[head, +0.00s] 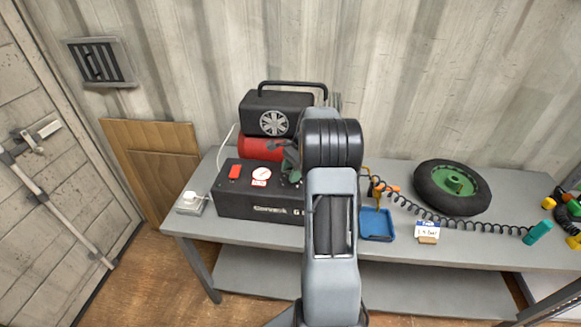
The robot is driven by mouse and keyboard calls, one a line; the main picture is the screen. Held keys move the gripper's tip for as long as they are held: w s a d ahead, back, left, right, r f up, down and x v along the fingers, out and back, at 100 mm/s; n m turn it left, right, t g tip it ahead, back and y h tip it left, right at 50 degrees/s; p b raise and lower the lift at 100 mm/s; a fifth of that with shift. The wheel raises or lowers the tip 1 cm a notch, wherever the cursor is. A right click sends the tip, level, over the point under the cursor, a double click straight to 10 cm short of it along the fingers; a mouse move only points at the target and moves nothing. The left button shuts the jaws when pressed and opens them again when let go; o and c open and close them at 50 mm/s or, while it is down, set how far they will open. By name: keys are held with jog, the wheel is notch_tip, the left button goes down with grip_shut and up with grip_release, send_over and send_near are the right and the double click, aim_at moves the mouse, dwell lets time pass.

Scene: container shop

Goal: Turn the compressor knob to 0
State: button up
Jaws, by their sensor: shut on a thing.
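The compressor's black control box (260,206) stands on the grey bench. Its top face carries a red switch (235,171) and a round white gauge (261,174). My gripper (291,177) reaches down to the top of the box, just right of the gauge, and is shut on the knob there. The gripper and arm hide most of the knob, so its pointer and the number it stands at cannot be read. My arm also covers the right end of the box.
Behind the box are a red tank (258,148) and a black motor housing (265,117). A white-topped socket box (190,203) stands left. Right of my arm are a blue tray (376,226), a small card (428,231), a coiled black hose (464,220) and a wheel (428,189).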

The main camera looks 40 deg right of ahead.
jog(key=n+g+p, duration=0.1)
jog(key=n, duration=0.1)
jog(key=n+g+p, duration=0.1)
jog(key=n, duration=0.2)
jog(key=shift+n+h, duration=0.3)
jog(key=shift+n, duration=0.3)
jog(key=o, duration=0.9)
jog(key=v, duration=1.4)
jog(key=shift+w+f, duration=0.1)
jog(key=shift+w, duration=0.05)
